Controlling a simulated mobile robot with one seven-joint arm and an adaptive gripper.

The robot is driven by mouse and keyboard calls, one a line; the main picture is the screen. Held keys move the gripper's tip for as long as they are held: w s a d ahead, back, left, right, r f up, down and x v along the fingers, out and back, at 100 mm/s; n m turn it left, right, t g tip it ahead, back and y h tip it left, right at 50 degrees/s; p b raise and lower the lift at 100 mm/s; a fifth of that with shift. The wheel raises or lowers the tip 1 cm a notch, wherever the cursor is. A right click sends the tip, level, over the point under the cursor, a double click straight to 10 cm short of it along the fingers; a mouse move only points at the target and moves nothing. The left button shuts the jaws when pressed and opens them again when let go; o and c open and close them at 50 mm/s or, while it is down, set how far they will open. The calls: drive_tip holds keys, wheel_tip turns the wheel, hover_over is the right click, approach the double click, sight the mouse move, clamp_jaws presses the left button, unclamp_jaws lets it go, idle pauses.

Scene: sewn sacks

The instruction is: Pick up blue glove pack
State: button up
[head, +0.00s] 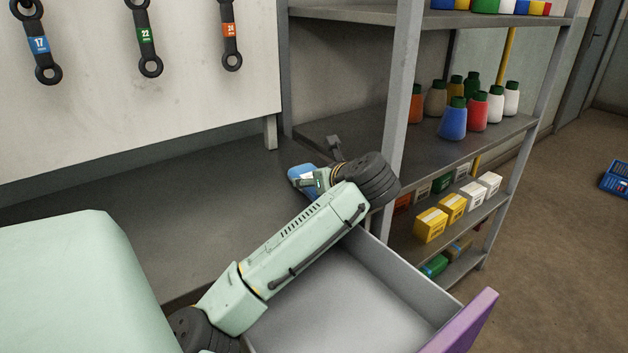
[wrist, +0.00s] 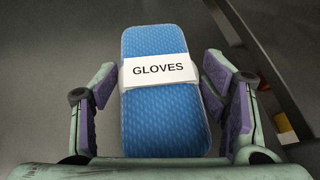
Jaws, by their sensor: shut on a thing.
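The blue glove pack (wrist: 165,110) has a textured blue surface and a white band reading "GLOVES". In the wrist view it lies lengthwise between the purple-padded fingers of my gripper (wrist: 160,100). The right finger is against the pack's side; the left finger looks close to its edge, and its contact is hard to see. In the head view the blue pack (head: 301,171) shows at the end of my gripper (head: 307,178), over the grey worktop. My arm hides part of it. My gripper is shut on the pack.
An open, empty grey drawer (head: 335,300) with a purple front (head: 465,325) is below my arm. A metal shelf rack (head: 480,140) with bottles (head: 453,120) and boxes (head: 430,226) stands at right. Wrenches (head: 146,40) hang on the back panel. The worktop (head: 150,190) at left is clear.

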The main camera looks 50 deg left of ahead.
drive_tip(key=shift+c, duration=1.4)
